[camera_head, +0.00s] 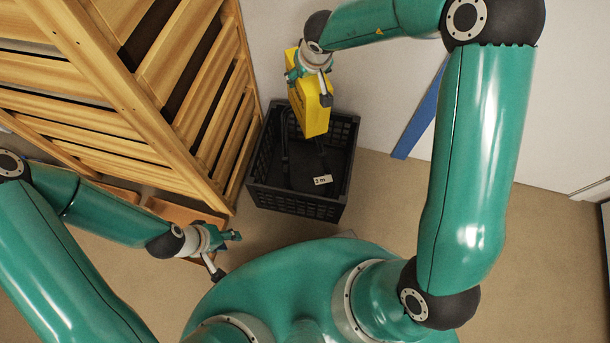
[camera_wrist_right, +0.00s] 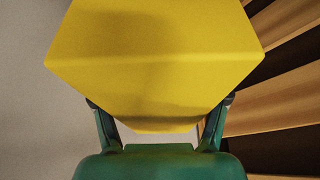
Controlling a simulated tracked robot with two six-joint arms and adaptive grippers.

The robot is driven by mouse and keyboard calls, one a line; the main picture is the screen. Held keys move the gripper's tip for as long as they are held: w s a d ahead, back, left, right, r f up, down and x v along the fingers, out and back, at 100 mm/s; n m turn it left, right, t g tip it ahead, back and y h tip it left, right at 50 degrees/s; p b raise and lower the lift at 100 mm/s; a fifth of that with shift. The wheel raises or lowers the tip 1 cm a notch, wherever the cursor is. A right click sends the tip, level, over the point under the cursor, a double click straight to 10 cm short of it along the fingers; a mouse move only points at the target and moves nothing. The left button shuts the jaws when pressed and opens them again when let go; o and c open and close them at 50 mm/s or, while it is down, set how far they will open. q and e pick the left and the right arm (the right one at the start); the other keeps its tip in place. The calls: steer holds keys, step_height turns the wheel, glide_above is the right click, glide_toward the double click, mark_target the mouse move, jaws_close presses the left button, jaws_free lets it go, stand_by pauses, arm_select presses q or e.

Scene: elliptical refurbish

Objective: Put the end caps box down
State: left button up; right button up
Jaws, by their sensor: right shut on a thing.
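The end caps box is a yellow box (camera_head: 311,103) in the head view, hanging over the black crate (camera_head: 297,211). My right gripper (camera_head: 306,72) is shut on its upper end. In the right wrist view the yellow box (camera_wrist_right: 150,60) fills the upper middle, with a gripper finger at each side of it. The box overlaps the crate's back part in the head view. I cannot tell whether its lower end touches anything. My left gripper (camera_head: 228,238) is at the lower left, apart from the box and left of the crate; its jaw opening is unclear.
A dark strap-like item with a white label (camera_head: 322,180) marked "3 m" lies in the crate. A wooden slatted rack (camera_head: 150,100) stands close on the crate's left. A blue strip (camera_head: 420,110) leans at the wall on the right. Floor right of the crate is clear.

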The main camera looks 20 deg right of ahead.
steer(key=shift+d, duration=0.25)
steer(key=s+a+f+m+b, duration=0.1)
steer(key=s+f+m+b, duration=0.1)
steer(key=f, duration=0.8)
steer(key=s+a+f+m+h+b, duration=0.1)
steer(key=f+b, duration=0.3)
steer(key=f, duration=0.6)
steer(key=s+a+f+m+h+b, duration=0.1)
steer(key=s+a+f+m+b, duration=0.1)
steer(key=f, duration=0.9)
steer(key=shift+s+m+g+b, duration=0.3)
steer(key=shift+s+m+b, duration=0.5)
steer(key=shift+s+b, duration=0.1)
steer(key=shift+a+f+b, duration=0.15)
steer(key=shift+f+b, duration=0.9)
steer(key=shift+f, duration=1.3)
steer(key=shift+f, duration=0.35)
steer(key=o, duration=1.9)
